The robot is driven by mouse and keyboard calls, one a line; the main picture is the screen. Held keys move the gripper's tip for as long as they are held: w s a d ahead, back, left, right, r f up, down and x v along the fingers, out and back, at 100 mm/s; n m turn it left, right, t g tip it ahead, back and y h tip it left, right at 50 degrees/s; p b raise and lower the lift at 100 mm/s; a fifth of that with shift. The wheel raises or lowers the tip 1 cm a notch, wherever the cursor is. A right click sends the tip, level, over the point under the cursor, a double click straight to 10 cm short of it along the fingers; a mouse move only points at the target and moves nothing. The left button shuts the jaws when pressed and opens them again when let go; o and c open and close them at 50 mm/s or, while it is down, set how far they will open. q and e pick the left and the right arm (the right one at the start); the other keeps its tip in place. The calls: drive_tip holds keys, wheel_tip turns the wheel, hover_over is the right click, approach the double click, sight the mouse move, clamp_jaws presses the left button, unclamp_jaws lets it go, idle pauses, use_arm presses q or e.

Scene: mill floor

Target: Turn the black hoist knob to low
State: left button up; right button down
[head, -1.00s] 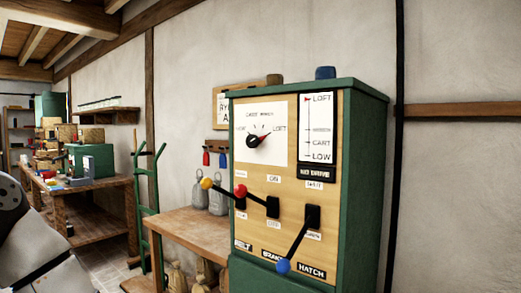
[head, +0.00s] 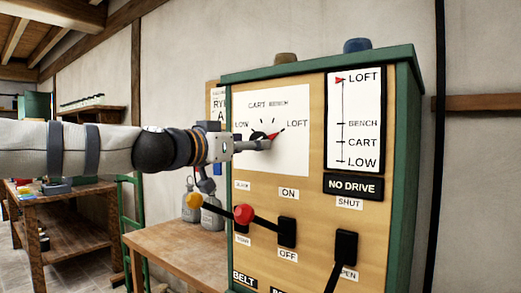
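The black hoist knob (head: 257,136) is on the white dial plate (head: 290,103) of the green-edged wooden control panel. Its red pointer points up and right toward LOFT; LOW is at the dial's left, with CART and BENCH along the top. My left gripper (head: 268,145) reaches in from the left, its fingertips at the knob and covering part of it. The fingers are seen side-on, so I cannot tell whether they are apart or closed on the knob. My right gripper is not in view.
A level scale (head: 354,120) has its red marker at LOFT, above a NO DRIVE sign (head: 353,187). Below the dial, levers with a yellow ball (head: 194,200) and a red ball (head: 243,214) stick out. Another black lever (head: 340,262) is at lower right. A wooden bench (head: 180,245) stands left.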

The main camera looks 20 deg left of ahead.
use_arm(q)
drive_tip(key=x, duration=0.4)
drive_tip(key=shift+w+r, duration=0.1)
drive_tip(key=shift+r, duration=0.05)
drive_tip(key=c, duration=1.2)
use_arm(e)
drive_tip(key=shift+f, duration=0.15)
use_arm(q)
drive_tip(key=shift+n, duration=0.4)
drive_tip(key=n+p, duration=0.1)
drive_tip(key=n, duration=0.3)
drive_tip(key=shift+r+n, duration=0.1)
drive_tip(key=shift+n, duration=0.3)
drive_tip(key=n, duration=0.6)
drive_tip(key=shift+d+p, duration=0.1)
drive_tip(key=shift+p, duration=0.3)
drive_tip(key=n, duration=0.6)
drive_tip(key=shift+n+p, duration=0.3)
drive_tip(key=shift+n, duration=0.1)
drive_tip(key=n, duration=0.5)
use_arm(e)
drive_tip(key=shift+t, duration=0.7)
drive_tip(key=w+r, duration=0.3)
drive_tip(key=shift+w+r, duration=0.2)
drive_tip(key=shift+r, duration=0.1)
use_arm(q)
drive_tip(key=shift+r+n, duration=0.1)
drive_tip(key=shift+n, duration=0.2)
